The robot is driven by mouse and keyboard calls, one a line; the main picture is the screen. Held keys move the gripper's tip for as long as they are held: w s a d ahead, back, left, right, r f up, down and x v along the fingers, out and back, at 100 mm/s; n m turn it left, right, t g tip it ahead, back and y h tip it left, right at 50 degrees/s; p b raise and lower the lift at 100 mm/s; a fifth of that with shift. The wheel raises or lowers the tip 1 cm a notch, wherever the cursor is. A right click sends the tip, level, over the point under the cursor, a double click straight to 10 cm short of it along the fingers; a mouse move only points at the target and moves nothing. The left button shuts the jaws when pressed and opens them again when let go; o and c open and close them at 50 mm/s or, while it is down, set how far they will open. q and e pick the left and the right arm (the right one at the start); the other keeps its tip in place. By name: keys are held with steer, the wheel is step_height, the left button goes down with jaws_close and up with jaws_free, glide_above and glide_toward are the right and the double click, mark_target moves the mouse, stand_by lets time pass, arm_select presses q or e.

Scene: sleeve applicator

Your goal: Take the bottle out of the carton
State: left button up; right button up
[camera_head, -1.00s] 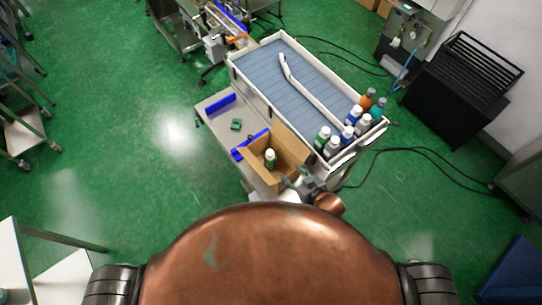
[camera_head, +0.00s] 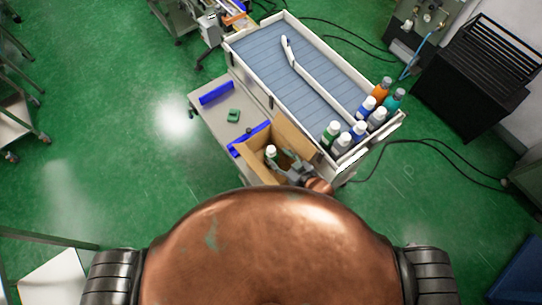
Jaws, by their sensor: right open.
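The open cardboard carton (camera_head: 255,163) stands on the grey side table, in the middle of the head view. A bottle (camera_head: 271,151) with a white cap stands inside it; its lower part is hidden. My right gripper (camera_head: 286,168) is open at the carton's right side, with its fingers over the opening and close to the bottle. I cannot tell whether they touch it. My left gripper is not in view.
A conveyor tray (camera_head: 290,75) with a white guide rail lies behind the carton. Several capped bottles (camera_head: 359,131) stand at its right end. A blue bar (camera_head: 216,93) and a small green part (camera_head: 233,115) lie on the side table (camera_head: 210,115).

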mark_target(274, 154)
steer(key=x, duration=0.6)
steer(key=shift+w+a+f, duration=0.1)
steer(key=shift+w+a, duration=0.05)
steer(key=shift+a, duration=0.1)
steer(key=shift+c, duration=0.6)
steer(key=c, duration=0.8)
steer(key=shift+d+f, duration=0.1)
steer(key=shift+f, duration=0.05)
jaws_close()
